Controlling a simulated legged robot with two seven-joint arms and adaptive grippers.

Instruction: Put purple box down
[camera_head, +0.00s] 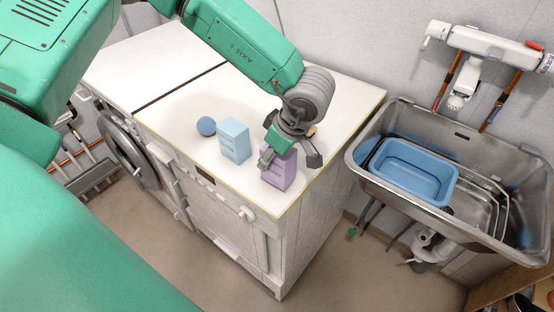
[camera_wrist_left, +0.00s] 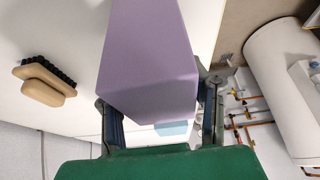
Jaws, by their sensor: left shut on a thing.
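The purple box (camera_head: 281,174) is upright at the front right part of the white worktop (camera_head: 185,88). My left gripper (camera_head: 290,156) comes down on it from above and is shut on it, one finger on each side. In the left wrist view the purple box (camera_wrist_left: 150,62) fills the middle between the fingers of the left gripper (camera_wrist_left: 160,112). I cannot tell whether the box's base touches the worktop. My right gripper is not in view.
A light blue box (camera_head: 234,142) and a blue ball (camera_head: 206,126) stand left of the purple box. A wooden brush (camera_wrist_left: 44,82) shows in the left wrist view. A metal sink (camera_head: 358,158) with a blue basin (camera_head: 415,172) is to the right.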

